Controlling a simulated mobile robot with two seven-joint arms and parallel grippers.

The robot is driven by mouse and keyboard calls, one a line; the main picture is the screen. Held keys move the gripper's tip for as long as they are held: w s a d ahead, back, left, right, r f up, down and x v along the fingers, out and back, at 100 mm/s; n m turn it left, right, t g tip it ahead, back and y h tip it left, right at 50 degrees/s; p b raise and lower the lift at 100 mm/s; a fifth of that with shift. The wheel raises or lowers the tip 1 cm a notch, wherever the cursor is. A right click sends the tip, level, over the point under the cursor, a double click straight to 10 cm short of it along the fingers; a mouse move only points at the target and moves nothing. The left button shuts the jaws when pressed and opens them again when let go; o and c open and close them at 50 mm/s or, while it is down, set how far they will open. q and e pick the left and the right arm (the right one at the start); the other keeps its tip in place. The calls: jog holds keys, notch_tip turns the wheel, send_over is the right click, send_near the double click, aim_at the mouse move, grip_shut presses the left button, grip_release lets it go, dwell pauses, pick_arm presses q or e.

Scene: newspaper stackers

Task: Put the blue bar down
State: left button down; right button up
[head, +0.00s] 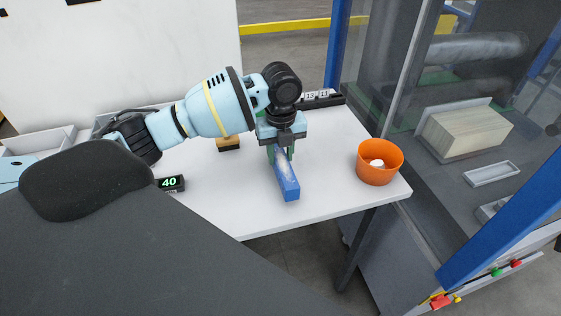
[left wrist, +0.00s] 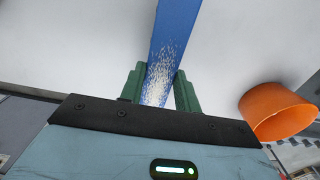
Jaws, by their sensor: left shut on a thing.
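The blue bar (head: 286,178) is long and narrow with a worn whitish patch on its top. It also shows in the left wrist view (left wrist: 174,35), running away between the green fingers. My left gripper (head: 279,152) is shut on the bar near its far end, above the white table (head: 325,184). In the left wrist view the left gripper's fingers (left wrist: 160,88) stand on both sides of the bar. I cannot tell whether the bar touches the tabletop. My right gripper is not in view.
An orange bowl (head: 379,166) with something white inside stands to the right near the table edge. A small display reading 40 (head: 171,183) and a yellowish block (head: 229,143) are on the left. A power strip (head: 322,99) lies behind. A glass-sided machine stands right of the table.

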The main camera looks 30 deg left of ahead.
aim_at(281, 157)
pick_arm(q)
jog(key=shift+d+f, duration=0.1)
jog(key=shift+f, duration=1.45)
jog(key=shift+f, duration=0.15)
jog(key=c, duration=1)
grip_release()
notch_tip(281, 157, up, 12)
jog(key=shift+r, duration=0.15)
